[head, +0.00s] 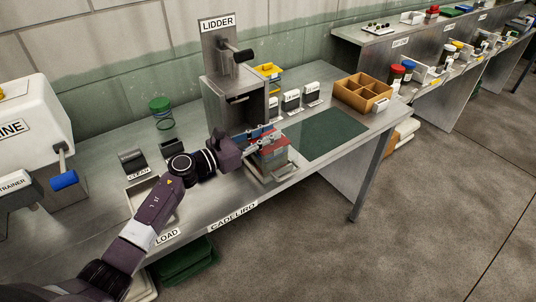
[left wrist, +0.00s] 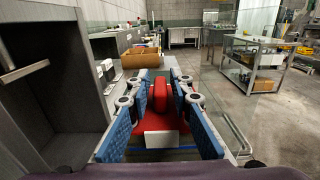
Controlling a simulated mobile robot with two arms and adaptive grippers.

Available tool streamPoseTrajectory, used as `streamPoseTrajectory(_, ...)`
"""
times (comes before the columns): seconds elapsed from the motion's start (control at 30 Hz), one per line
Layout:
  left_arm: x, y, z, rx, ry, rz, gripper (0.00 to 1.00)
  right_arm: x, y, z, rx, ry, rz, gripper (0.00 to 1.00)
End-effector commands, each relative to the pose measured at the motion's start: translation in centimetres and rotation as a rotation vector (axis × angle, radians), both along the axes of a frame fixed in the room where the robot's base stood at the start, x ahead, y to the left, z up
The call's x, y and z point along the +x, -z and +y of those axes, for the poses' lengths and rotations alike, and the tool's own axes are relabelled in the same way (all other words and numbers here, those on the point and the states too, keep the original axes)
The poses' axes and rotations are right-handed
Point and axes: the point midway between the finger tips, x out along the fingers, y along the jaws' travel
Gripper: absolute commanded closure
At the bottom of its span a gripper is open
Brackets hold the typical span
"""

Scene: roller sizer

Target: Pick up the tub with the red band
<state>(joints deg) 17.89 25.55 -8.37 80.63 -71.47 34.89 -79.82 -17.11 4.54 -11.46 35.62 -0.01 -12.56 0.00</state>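My left gripper (head: 262,139) is over the front of the metal table, just right of the lidder press. Below its fingers is a boxy object with a red upper part (head: 272,152), partly hidden by the fingers. In the left wrist view the blue finger pads of the gripper (left wrist: 160,90) stand apart. Between them is a red rounded piece (left wrist: 160,98) on a wider red part with a white label (left wrist: 160,139). Gaps show beside it, so the gripper looks open. I cannot make out a distinct tub with a red band. My right gripper is not in view.
The lidder press (head: 236,100) stands close behind the gripper. A dark green mat (head: 325,135) and a wooden divided box (head: 352,92) lie to the right. White-labelled holders (head: 291,100) line the back.

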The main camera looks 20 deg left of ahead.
Motion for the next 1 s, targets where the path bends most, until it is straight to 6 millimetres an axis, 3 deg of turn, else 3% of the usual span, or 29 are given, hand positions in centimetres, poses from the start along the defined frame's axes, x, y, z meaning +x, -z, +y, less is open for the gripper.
streamPoseTrajectory(0.17, 0.0, 0.0, 0.0, 0.0, 0.0, 0.0, 1.0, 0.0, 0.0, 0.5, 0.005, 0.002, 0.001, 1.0)
streamPoseTrajectory(1.0, 0.1, -1.3, 0.1, -0.001, -0.002, -0.007, 1.0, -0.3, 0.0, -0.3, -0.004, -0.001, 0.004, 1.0)
